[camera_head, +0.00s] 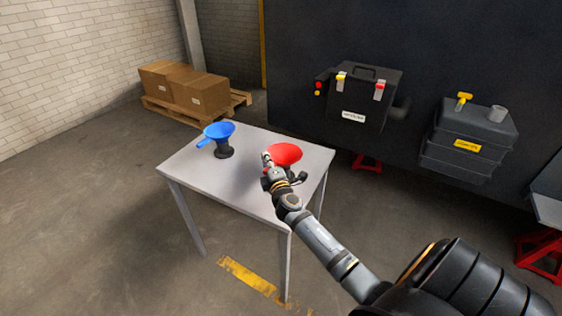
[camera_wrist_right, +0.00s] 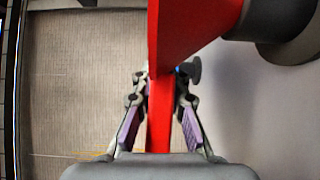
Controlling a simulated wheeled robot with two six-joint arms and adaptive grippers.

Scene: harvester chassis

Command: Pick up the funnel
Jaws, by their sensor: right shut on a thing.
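A red funnel (camera_head: 286,153) is at the right part of the small table, mouth up. My right gripper (camera_head: 269,163) is at its left side, shut on it. In the right wrist view, the red funnel (camera_wrist_right: 187,22) runs down between the two fingers of my right gripper (camera_wrist_right: 160,90). I cannot tell whether the funnel still touches its dark support (camera_wrist_right: 280,25). A blue funnel (camera_head: 219,130) sits on a black stand (camera_head: 224,150) at the table's left part, apart from the gripper. My left gripper is not in view.
The light table (camera_head: 245,175) is bare between the funnels. Cardboard boxes (camera_head: 190,88) lie on a pallet behind it. A black case-like unit (camera_head: 355,105) and a dark tank (camera_head: 468,140) are at the dark wall to the right. The floor left of the table is clear.

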